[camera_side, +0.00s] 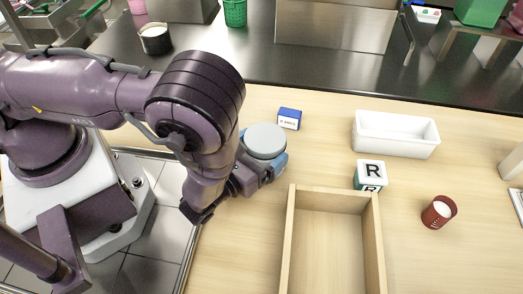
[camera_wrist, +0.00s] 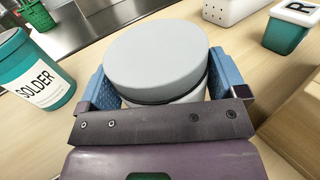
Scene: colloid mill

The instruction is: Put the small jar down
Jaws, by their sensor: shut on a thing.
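The small jar has a grey round lid and a pale body; it shows in the side view (camera_side: 265,139) and large in the wrist view (camera_wrist: 158,55). My gripper (camera_side: 263,152) is shut on it, with blue finger pads on both sides of the jar, also seen in the wrist view (camera_wrist: 168,82). The jar is upright over the wooden table (camera_side: 245,225), left of the open wooden tray. Its base is hidden by the gripper, so I cannot tell whether it touches the table.
The wooden tray (camera_side: 287,240) is close on the right. The wrist view shows a teal solder jar (camera_wrist: 38,85) at left.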

